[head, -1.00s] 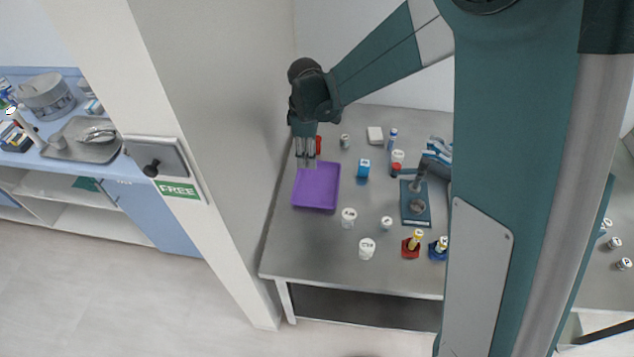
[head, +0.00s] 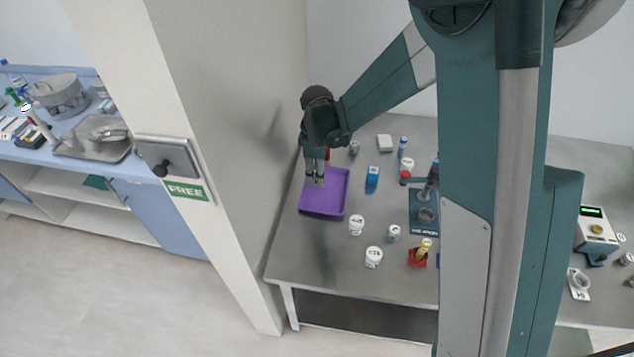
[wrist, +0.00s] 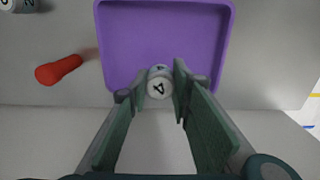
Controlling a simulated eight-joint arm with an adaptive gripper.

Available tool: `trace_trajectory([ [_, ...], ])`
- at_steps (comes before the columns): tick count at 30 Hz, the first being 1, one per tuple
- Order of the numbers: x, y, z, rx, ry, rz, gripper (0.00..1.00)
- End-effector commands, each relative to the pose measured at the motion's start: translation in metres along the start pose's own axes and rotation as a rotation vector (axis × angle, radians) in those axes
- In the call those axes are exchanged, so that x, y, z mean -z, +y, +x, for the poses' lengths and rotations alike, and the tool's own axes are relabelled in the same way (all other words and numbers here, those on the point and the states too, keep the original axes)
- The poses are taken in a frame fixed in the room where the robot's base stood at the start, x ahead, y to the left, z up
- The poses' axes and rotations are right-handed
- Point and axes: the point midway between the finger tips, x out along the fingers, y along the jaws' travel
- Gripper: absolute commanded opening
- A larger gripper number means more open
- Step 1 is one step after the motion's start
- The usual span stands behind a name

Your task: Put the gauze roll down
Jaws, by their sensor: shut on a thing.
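My gripper (wrist: 152,86) is shut on a small white round-ended thing (wrist: 158,88) with a dark "4" on its end, which I take to be the gauze roll. It sits between the fingertips in the wrist view, over the near edge of the purple tray (wrist: 222,45). In the head view my gripper (head: 315,182) points down over the back left part of the purple tray (head: 325,214). The held thing is too small to make out there. The tray looks empty otherwise. I cannot tell whether the held thing touches it.
A red object (wrist: 58,70) lies beside the tray in the wrist view. A wall rises close on the left.

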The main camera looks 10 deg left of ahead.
Motion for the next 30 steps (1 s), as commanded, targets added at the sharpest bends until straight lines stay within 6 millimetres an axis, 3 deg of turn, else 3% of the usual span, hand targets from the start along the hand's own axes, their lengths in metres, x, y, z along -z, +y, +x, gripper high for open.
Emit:
trace_trajectory([
  [8, 0.0, 0.0, 0.002, 0.0, 0.0, 0.0, 0.15],
  [21, 0.0, 0.0, 0.037, 0.0, 0.0, 0.0, 0.15],
  [30, 0.0, 0.0, 0.037, 0.0, 0.0, 0.0, 0.15],
])
